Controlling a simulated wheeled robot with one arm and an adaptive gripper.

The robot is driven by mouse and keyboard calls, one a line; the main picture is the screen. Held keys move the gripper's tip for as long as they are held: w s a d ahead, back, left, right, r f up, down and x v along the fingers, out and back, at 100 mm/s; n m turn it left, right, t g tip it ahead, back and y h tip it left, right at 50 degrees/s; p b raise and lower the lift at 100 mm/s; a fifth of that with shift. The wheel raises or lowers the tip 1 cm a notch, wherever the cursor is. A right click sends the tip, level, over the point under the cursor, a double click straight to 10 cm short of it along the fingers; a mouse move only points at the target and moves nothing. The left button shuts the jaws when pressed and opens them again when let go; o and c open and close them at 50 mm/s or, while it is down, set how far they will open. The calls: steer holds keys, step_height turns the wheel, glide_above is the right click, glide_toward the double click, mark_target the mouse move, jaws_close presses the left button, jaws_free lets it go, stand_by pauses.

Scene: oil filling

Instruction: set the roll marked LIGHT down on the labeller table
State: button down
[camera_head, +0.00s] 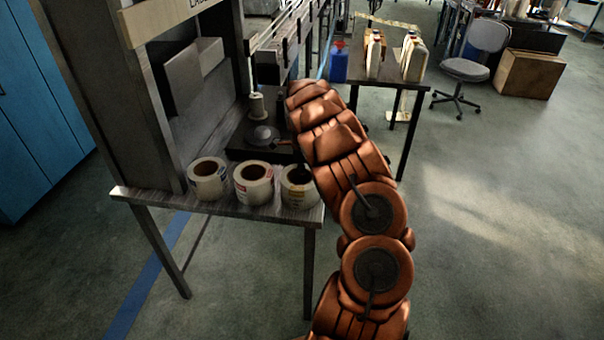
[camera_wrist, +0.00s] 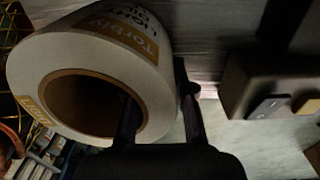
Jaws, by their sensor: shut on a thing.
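In the wrist view, a white roll (camera_wrist: 105,48) with a brown core carries a gold label with the word LIGHT. My gripper (camera_wrist: 157,95) is shut on this roll's wall, with one finger inside the core and one outside. A grey wood-grained surface shows beyond the roll; I cannot tell whether they touch. In the head view, the labeller table (camera_head: 155,195) has white rolls in a row along its front: a left one (camera_head: 207,180), a middle one (camera_head: 253,183) and a right one (camera_head: 297,190) partly behind my arm. My gripper is hidden there.
A dark tray-like base with a spindle (camera_head: 257,106) stands behind the rolls. A box with switches (camera_wrist: 262,85) is right of my gripper. Another table with bottles (camera_head: 413,58), a blue container (camera_head: 338,65) and a chair (camera_head: 470,70) stand farther back. Floor at right is clear.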

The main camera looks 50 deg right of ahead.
steer(key=c, duration=1)
jaws_free()
steer(key=shift+r, duration=0.1)
